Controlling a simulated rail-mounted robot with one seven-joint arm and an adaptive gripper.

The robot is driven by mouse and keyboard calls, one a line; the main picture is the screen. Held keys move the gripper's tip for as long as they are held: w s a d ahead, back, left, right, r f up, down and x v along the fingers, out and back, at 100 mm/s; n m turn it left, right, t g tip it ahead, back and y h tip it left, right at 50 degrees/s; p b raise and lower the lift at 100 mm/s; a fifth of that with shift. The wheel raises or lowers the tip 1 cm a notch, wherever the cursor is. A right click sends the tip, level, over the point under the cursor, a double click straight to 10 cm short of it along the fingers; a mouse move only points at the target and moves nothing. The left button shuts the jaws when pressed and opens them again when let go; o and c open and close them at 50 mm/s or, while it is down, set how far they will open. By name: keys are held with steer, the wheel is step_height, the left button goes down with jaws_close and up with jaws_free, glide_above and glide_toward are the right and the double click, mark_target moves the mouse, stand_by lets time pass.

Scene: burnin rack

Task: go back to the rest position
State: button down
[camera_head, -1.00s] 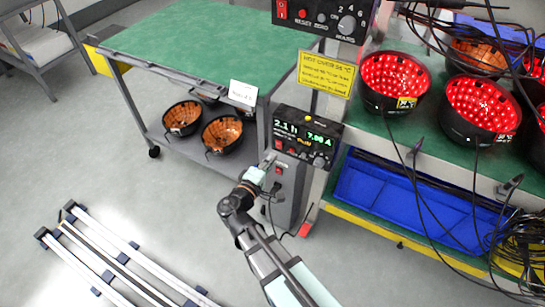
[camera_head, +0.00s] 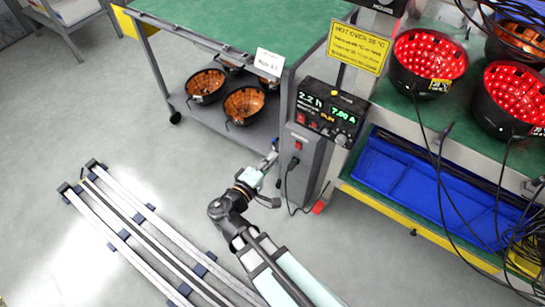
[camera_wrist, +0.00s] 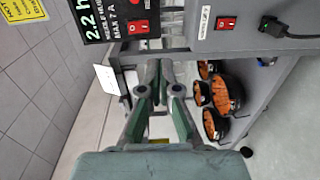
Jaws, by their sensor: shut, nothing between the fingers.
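My gripper (camera_head: 271,158) is in front of the grey power cabinet (camera_head: 306,163), at the left side of its front face. In the wrist view my gripper (camera_wrist: 159,65) has its fingers together with nothing between them. Whether the fingertips touch the cabinet cannot be told. The cabinet's display reads 2.2 h and 7.00 A in the head view, and a red switch (camera_wrist: 226,23) shows on its face in the wrist view.
A green-topped cart (camera_head: 240,25) with several copper-lined bowls (camera_head: 244,104) on its lower shelf stands behind. At right are red-lit bowls (camera_head: 428,60), a blue tray (camera_head: 440,195) and loose black cables. Rails (camera_head: 150,240) lie on the floor at left.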

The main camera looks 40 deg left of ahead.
steer(key=w+d+f+m+g+h, duration=0.3)
steer(key=d+f+g+h, duration=0.4)
steer(key=d+f, duration=0.9)
steer(key=s+d+f+m+g, duration=0.2)
steer(key=d+f+m+g, duration=0.2)
steer(key=d+f+g, duration=0.5)
steer(key=s+d+f+m+g, duration=0.2)
steer(key=d+f+m, duration=0.35)
steer(key=d, duration=0.75)
steer(key=s+d+f+m+g+y, duration=0.25)
steer(key=s+d+m, duration=0.2)
steer(key=d, duration=0.25)
steer(key=s+d+f+m+g+y, duration=0.25)
steer(key=s+d+f, duration=0.2)
steer(key=d, duration=0.35)
step_height(320, 180, up, 14)
steer(key=h+p, duration=0.1)
steer(key=p, duration=1.2)
steer(key=shift+s+g, duration=0.2)
steer(key=shift+g, duration=0.2)
steer(key=shift+a+m, duration=0.1)
steer(key=shift+m, duration=0.15)
